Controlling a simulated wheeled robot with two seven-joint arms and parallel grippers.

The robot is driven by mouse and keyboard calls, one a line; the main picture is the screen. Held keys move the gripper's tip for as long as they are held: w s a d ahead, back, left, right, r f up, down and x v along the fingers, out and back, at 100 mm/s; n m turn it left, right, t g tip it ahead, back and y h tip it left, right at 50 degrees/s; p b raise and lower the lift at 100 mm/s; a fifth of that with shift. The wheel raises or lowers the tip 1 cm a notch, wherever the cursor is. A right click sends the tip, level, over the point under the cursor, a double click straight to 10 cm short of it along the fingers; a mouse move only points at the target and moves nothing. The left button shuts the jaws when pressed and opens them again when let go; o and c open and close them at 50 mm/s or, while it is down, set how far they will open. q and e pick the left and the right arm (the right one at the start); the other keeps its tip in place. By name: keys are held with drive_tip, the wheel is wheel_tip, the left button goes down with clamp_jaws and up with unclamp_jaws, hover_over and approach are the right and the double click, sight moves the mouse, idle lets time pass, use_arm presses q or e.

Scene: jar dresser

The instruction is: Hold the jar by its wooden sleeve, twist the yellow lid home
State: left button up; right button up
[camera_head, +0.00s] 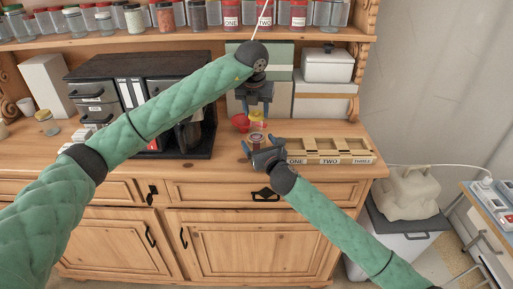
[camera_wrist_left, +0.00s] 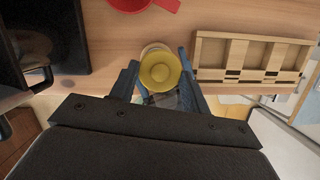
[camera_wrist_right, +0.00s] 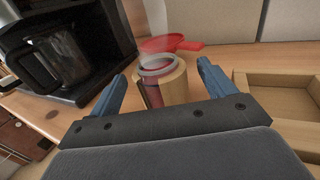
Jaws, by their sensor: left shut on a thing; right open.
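The jar (camera_wrist_right: 158,66) stands on the dresser top with a clear open mouth, dark red contents and a pale wooden sleeve (camera_wrist_right: 174,88) around it. My right gripper (camera_wrist_right: 163,72) is open, its blue fingers on either side of the sleeve in the right wrist view, with a clear gap at the right finger. In the head view that gripper (camera_head: 262,149) is low in front of the jar (camera_head: 257,136). My left gripper (camera_wrist_left: 160,75) is shut on the yellow lid (camera_wrist_left: 160,69). In the head view the lid (camera_head: 256,116) is just above the jar, apparently apart from it.
A red scoop-like dish (camera_head: 240,122) lies behind the jar, to its left. A wooden tray (camera_head: 330,147) with labelled compartments is at the right. A black coffee maker (camera_wrist_right: 62,60) stands at the left. A shelf (camera_head: 180,38) of jars runs above.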

drive_tip(key=c, duration=1.5)
use_arm(q)
drive_tip(key=shift+f, duration=2.5)
use_arm(e)
drive_tip(key=shift+o, duration=0.2)
use_arm(q)
drive_tip(key=shift+f, duration=0.85)
drive_tip(key=shift+f, duration=0.6)
use_arm(e)
clamp_jaws()
use_arm(q)
drive_tip(key=shift+a+m+h, duration=0.1)
drive_tip(key=shift+m+h, duration=0.4)
drive_tip(key=shift+m, duration=1.2)
